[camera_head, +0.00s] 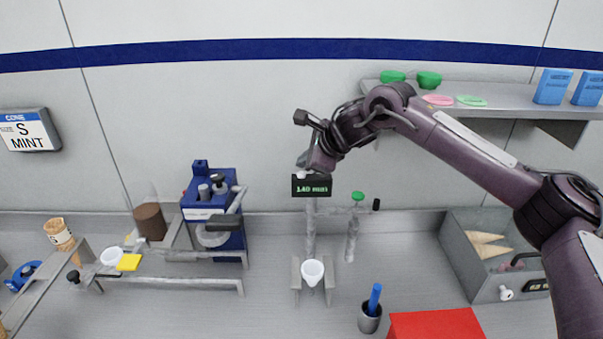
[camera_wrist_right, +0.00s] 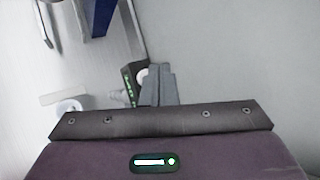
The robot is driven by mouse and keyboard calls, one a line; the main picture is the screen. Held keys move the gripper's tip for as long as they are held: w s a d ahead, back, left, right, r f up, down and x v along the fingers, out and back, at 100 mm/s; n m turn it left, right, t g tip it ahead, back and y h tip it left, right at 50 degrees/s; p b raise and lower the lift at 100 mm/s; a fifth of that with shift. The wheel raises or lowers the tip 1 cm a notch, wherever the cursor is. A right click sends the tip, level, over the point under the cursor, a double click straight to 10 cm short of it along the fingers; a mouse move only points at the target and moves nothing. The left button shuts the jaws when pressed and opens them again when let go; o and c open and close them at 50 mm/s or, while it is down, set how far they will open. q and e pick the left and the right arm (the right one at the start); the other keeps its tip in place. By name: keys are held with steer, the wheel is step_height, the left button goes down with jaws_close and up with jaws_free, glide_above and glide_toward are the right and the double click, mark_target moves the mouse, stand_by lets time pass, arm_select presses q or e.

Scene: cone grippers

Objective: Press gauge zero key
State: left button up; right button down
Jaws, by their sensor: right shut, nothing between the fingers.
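The gauge (camera_head: 312,186) is a small black box with green lit characters, on top of a grey post in the middle of the head view. Its face also shows edge-on in the wrist view (camera_wrist_right: 128,84). A pale round key (camera_head: 301,175) shows at its top left; in the wrist view the key (camera_wrist_right: 142,75) is partly covered by my fingers. My right gripper (camera_head: 303,163) is shut and empty, pointing down right above the gauge's top left. In the wrist view its fingers (camera_wrist_right: 158,84) are beside the key; I cannot tell whether they touch. My left gripper is not in view.
A white cup (camera_head: 313,271) sits in a stand below the gauge. A green-topped valve (camera_head: 357,197) is just right of the post. A blue machine (camera_head: 212,205) stands left. A shelf (camera_head: 505,97) with green bowls and blue boxes is behind my right arm. A grey bin (camera_head: 470,272) holds cones.

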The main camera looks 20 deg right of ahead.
stand_by(0.7)
steer(key=shift+f+b, duration=0.4)
steer(key=shift+f, duration=0.05)
steer(key=shift+f+b, duration=0.4)
steer(key=shift+f, duration=0.1)
stand_by(0.5)
steer(key=shift+r, duration=0.1)
steer(key=shift+r+p, duration=0.6)
steer(key=shift+r, duration=0.2)
step_height(320, 180, up, 5)
steer(key=p, duration=0.3)
stand_by(0.3)
